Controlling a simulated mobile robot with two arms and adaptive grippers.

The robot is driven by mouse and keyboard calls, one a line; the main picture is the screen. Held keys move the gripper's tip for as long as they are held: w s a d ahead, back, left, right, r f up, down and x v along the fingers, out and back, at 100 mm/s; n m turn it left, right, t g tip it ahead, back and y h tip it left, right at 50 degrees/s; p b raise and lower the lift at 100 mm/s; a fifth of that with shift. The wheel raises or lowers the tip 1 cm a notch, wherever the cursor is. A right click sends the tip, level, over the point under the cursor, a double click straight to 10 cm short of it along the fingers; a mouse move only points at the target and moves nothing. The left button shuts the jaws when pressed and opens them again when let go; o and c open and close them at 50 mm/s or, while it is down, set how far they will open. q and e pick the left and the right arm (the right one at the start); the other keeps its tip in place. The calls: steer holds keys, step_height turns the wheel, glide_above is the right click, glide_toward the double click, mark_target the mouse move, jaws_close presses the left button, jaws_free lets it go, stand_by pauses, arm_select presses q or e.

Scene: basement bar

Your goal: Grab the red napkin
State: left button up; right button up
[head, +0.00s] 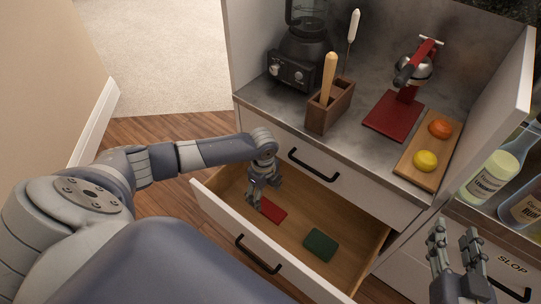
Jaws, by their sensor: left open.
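The red napkin (273,211) lies flat on the bottom of the open drawer (346,234), toward its left part. My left gripper (264,196) reaches down into the drawer, just above the napkin's left end. It is open; whether its fingers touch the napkin I cannot tell. The gripper hides part of the napkin's left edge. A dark green folded cloth (321,244) lies in the same drawer to the right. My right gripper (455,241) is at the lower right, its two fingers pointing up and apart, with nothing between them.
On the counter above stand a blender (301,50), a wooden holder (329,106), a red juicer (395,112) and a board (417,168) with an orange and a lemon. Bottles (489,178) stand at the right. The drawer front (235,228) and closed upper drawer (335,172) bound the opening.

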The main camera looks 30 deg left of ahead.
mark_target(263, 204)
arm_select(q)
steer(key=shift+f, duration=0.7)
steer(key=shift+a+f+b, duration=0.15)
steer(key=shift+f+b, duration=0.3)
steer(key=shift+f, duration=0.15)
steer(key=shift+a+f+b, duration=0.15)
steer(key=shift+f+b, duration=0.3)
steer(key=shift+f, duration=0.1)
step_height(263, 204, down, 2)
steer(key=shift+f+b, duration=0.1)
steer(key=shift+b, duration=0.5)
steer(key=shift+f, duration=0.2)
arm_select(e)
step_height(263, 204, up, 15)
steer(key=s+a+t+y, duration=0.1)
steer(key=t+y, duration=0.2)
steer(key=t, duration=0.5)
steer(key=shift+s+a+t, duration=0.25)
steer(key=shift+s+t, duration=0.05)
steer(key=shift+s, duration=0.1)
arm_select(q)
steer(key=shift+c, duration=0.3)
arm_select(e)
steer(key=shift+f, duration=0.1)
arm_select(q)
steer(key=c, duration=0.7)
